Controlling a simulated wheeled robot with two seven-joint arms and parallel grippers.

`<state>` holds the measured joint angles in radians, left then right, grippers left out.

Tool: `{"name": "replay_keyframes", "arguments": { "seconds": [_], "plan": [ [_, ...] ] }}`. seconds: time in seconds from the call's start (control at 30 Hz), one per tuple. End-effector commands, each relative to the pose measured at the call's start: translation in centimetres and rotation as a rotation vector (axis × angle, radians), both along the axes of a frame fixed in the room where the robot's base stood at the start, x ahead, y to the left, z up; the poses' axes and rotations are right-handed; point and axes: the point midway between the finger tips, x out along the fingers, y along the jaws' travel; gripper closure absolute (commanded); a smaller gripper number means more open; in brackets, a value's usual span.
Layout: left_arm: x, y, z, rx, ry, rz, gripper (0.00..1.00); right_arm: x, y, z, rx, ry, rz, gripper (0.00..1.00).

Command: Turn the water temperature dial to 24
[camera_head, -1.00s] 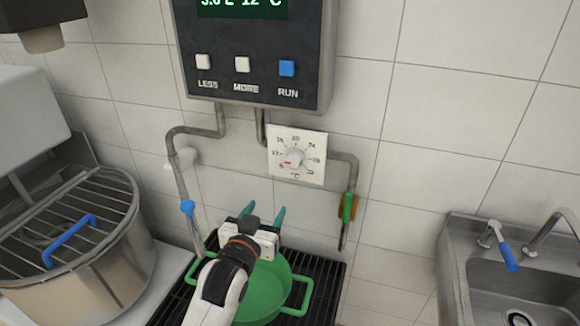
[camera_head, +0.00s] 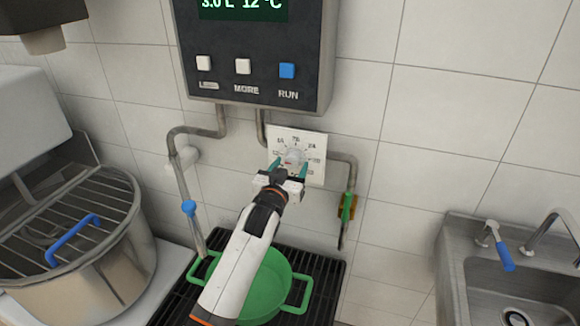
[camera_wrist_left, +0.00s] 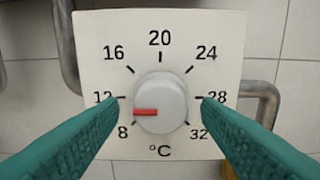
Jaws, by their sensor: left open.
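The water temperature dial (camera_head: 293,157) is a pale round knob on a white square plate (camera_head: 316,150) on the wall. In the left wrist view the knob (camera_wrist_left: 163,100) has a red mark (camera_wrist_left: 145,112) pointing left, between 8 and 12. The plate (camera_wrist_left: 100,30) is marked 8 to 32 °C, with 24 at upper right. My left gripper (camera_head: 289,168) is open in front of the dial. Its teal fingers (camera_wrist_left: 163,113) lie on either side of the knob, and I cannot tell whether they touch it. My right gripper is not in view.
A dark control box (camera_head: 255,60) above the dial reads 3.0 L and 12 °C. Pipes (camera_head: 345,158) run around the plate. A green pot (camera_head: 268,290) stands below on a black grate (camera_head: 335,275). A steel mixer bowl (camera_head: 110,270) is at left, a sink (camera_head: 480,280) at right.

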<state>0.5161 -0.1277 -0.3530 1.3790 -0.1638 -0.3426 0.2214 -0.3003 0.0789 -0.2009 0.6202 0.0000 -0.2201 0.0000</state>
Motion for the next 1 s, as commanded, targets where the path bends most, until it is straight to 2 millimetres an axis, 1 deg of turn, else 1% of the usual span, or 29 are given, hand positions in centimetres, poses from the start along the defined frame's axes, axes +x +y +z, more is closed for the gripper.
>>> {"name": "replay_keyframes", "arguments": {
  "seconds": [0.33, 0.57, 0.6, 0.83, 1.0],
  "plan": [
    [0.29, -0.12, -0.02, 0.0, 0.0, 0.0, 0.42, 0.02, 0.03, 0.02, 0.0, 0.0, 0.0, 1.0],
    [0.28, -0.11, -0.02, 0.0, 0.0, 0.0, 0.79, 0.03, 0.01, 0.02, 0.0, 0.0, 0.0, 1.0],
    [0.27, -0.11, -0.02, 0.0, 0.0, 0.0, 0.86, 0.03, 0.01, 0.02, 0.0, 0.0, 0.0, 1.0],
    [0.27, -0.1, -0.01, 0.017, -0.006, 0.0, 0.86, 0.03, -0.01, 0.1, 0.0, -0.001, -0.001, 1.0],
    [0.28, -0.08, 0.02, 0.077, -0.024, 0.0, 0.86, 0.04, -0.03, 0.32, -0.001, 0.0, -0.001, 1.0]
  ]
}}
